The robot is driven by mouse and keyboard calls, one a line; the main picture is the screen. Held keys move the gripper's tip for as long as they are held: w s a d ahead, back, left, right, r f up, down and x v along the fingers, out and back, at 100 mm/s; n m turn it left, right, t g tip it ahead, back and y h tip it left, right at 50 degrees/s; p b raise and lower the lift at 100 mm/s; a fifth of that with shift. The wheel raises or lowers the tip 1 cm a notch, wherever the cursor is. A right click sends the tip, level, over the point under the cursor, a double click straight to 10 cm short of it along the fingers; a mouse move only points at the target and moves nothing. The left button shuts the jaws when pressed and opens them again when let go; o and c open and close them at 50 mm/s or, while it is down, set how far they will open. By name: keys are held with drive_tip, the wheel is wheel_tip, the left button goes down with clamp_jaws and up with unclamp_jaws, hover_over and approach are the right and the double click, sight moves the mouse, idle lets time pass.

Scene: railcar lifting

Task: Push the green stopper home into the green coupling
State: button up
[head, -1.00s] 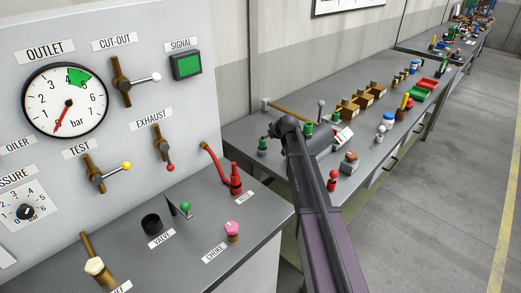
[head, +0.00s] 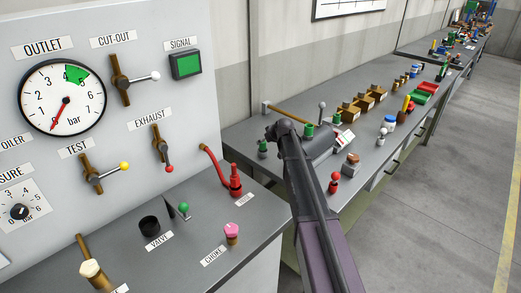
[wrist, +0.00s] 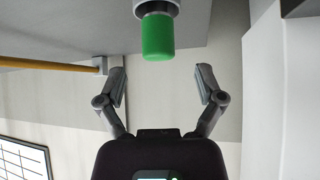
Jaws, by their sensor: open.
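A green cylinder (wrist: 158,38) with a pale grey collar shows close up in the wrist view, upside down at the top. In the head view a small green-topped piece on a grey base (head: 263,149) stands on the bench left of my arm, and it appears to be the same piece. Another green, cup-like piece (head: 308,131) stands right of my arm's end. I cannot tell for certain which is the stopper and which the coupling. My gripper (wrist: 162,82) is open and empty, its fingers spread to either side of the green cylinder's line, short of it. My arm hides the gripper in the head view.
A yellow rod (head: 290,113) on a wall bracket runs behind the green pieces. The control panel (head: 195,130) stands at left.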

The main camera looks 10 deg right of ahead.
sight(263, 148)
drive_tip(key=shift+b+x, duration=1.05)
drive_tip(key=shift+x, duration=0.85)
drive_tip(key=shift+r, duration=0.1)
clamp_jaws()
